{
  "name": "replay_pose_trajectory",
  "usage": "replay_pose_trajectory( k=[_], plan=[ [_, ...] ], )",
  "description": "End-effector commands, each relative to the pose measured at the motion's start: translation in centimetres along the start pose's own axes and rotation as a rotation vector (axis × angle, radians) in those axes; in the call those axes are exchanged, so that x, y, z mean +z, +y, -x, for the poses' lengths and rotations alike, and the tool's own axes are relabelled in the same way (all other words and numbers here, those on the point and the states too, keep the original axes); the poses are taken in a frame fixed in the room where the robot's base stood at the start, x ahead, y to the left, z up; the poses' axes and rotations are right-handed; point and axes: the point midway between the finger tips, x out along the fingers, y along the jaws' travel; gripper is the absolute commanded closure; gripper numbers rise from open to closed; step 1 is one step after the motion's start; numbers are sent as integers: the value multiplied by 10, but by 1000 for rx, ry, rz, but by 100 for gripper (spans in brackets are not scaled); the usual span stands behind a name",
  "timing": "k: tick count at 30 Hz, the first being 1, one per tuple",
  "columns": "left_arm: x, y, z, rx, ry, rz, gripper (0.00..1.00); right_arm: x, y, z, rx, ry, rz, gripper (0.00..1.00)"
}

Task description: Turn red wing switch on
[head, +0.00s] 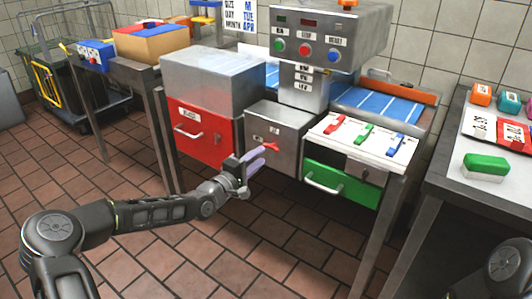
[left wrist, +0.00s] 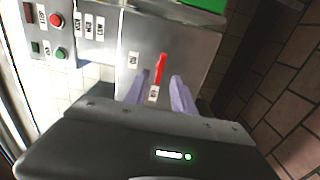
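The red wing switch (head: 270,147) is a small red lever on the front of the grey metal box (head: 287,125). In the left wrist view the red lever (left wrist: 161,68) stands out from the grey panel, with a small white label on either side; I cannot read the labels surely. My left gripper (head: 252,163) is just in front of the panel, close to the lever. Its two lavender fingers are spread apart in the left wrist view (left wrist: 161,92), with the lever showing between and beyond their tips. I cannot tell whether a finger touches it. My right gripper is not seen.
A red drawer (head: 198,132) is left of the box and a green drawer (head: 341,184) with a handle is to the right. Above it a white panel (head: 345,148) carries red, green and blue levers. A metal table (head: 458,187) stands at the right. The tiled floor in front is free.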

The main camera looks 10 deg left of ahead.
Motion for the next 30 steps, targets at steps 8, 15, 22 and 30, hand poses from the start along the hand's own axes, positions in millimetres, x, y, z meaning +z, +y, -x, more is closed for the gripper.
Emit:
replay_pose_trajectory(
  k=[8, 15, 22, 30],
  plan=[
    [0, -1, -39, 0, 0, 0, 69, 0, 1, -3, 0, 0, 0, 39],
    [0, 0, -45, -1, 1, -1, 69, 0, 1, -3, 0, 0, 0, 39],
    [0, -1, -45, -1, 1, -1, 78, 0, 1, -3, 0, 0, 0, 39],
    [0, -1, -45, -1, 1, -1, 100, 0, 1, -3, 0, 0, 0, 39]
  ],
)
